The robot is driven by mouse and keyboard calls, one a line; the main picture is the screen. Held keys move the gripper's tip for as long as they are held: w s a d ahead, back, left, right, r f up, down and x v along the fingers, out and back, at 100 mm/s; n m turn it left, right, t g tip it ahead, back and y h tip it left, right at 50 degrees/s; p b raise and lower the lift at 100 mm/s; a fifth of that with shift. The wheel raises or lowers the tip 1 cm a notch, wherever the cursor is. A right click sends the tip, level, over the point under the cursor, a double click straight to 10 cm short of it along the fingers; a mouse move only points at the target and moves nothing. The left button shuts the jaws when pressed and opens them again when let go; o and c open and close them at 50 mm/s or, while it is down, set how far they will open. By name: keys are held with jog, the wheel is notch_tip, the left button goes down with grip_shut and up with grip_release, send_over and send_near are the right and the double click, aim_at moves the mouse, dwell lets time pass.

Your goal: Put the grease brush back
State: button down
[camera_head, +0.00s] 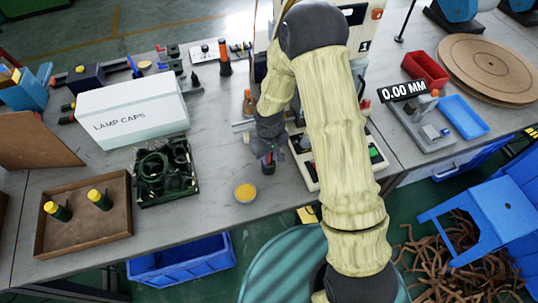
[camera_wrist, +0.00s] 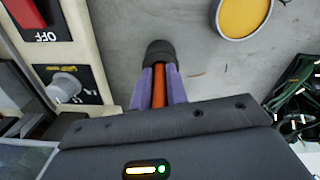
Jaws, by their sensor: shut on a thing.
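My gripper (camera_wrist: 159,92) is shut on the grease brush (camera_wrist: 159,82). The brush has an orange handle between the two purple fingers and a dark, wide end beyond the fingertips. In the head view my gripper (camera_head: 268,160) is low over the grey table, beside a control box, and the brush is mostly hidden. I cannot tell whether the brush's end touches the table. A round pot of yellow grease (camera_head: 245,192) stands on the table just in front and left of my gripper. It also shows at the top right of the wrist view (camera_wrist: 243,14).
The control box (camera_wrist: 88,50) with a knob and an OFF switch is close on one side. A black crate of green wires (camera_head: 165,172), a wooden tray (camera_head: 85,222) and a white LAMP CAPS box (camera_head: 130,108) are at left. Bare table surrounds the pot.

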jog(key=c, duration=1.4)
grip_release()
jog(key=shift+f, duration=0.1)
notch_tip(320, 180, up, 12)
jog(key=shift+r, duration=0.15)
jog(key=s+d+r+m+t, duration=0.1)
jog(key=s+d+r+m, duration=0.1)
jog(key=s+d, duration=0.2)
jog(key=s+d+r+m, duration=0.2)
jog(key=s+d+r, duration=0.1)
jog(key=s+d, duration=0.1)
jog(key=s+d+r+m+t, duration=0.1)
jog(key=s+d+r+m, duration=0.1)
jog(key=s+d, duration=0.2)
jog(key=shift+s+d+r+t, duration=0.1)
jog(key=shift+d+r+t, duration=0.25)
jog(key=shift+d, duration=0.35)
